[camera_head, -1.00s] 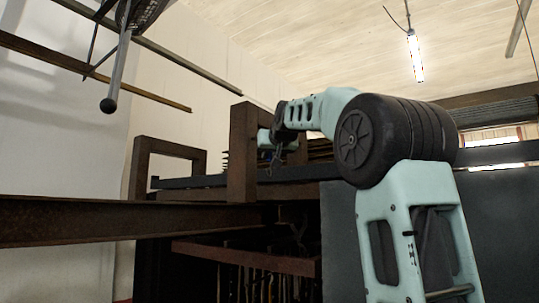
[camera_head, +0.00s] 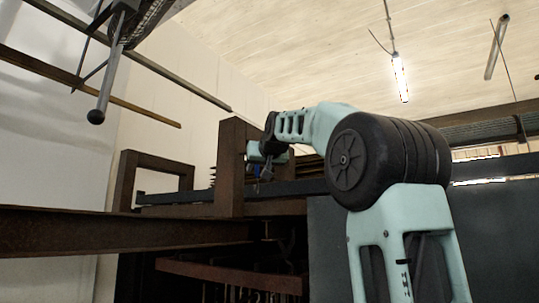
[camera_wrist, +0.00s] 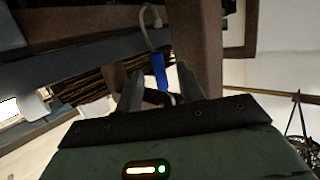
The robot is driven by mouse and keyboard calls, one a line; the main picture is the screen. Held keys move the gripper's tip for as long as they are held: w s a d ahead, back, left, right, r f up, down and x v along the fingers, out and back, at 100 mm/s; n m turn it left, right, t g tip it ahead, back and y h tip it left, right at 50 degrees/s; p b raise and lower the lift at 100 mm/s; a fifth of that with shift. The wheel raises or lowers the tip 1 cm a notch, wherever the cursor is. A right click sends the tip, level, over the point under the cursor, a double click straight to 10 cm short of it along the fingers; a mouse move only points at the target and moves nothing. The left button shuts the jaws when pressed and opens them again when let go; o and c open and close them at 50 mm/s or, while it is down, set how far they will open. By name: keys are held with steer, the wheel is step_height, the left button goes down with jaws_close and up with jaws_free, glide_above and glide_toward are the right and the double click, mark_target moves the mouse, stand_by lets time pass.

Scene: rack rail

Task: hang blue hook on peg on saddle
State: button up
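A blue hook (camera_wrist: 160,72) with a pale curved upper part (camera_wrist: 150,20) shows in the wrist view, between and just beyond my fingertips. My gripper (camera_wrist: 158,76) has its two fingers apart, with gaps on both sides of the blue part. In the head view my gripper (camera_head: 264,178) is small, pointing down beside a rusty brown upright frame (camera_head: 231,165). A small blue patch shows there, too small to tell its shape. I cannot make out which part is the saddle or its peg.
A long rusty beam (camera_head: 120,231) crosses the left foreground. A dark rail (camera_head: 290,190) runs behind the upright frame. A second brown frame (camera_head: 126,180) stands further left. A grey bar with a round black end (camera_head: 97,116) hangs at upper left. A dark panel (camera_head: 330,250) stands at right.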

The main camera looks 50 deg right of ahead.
steer(key=b+v, duration=0.5)
steer(key=v, duration=1)
stand_by(0.3)
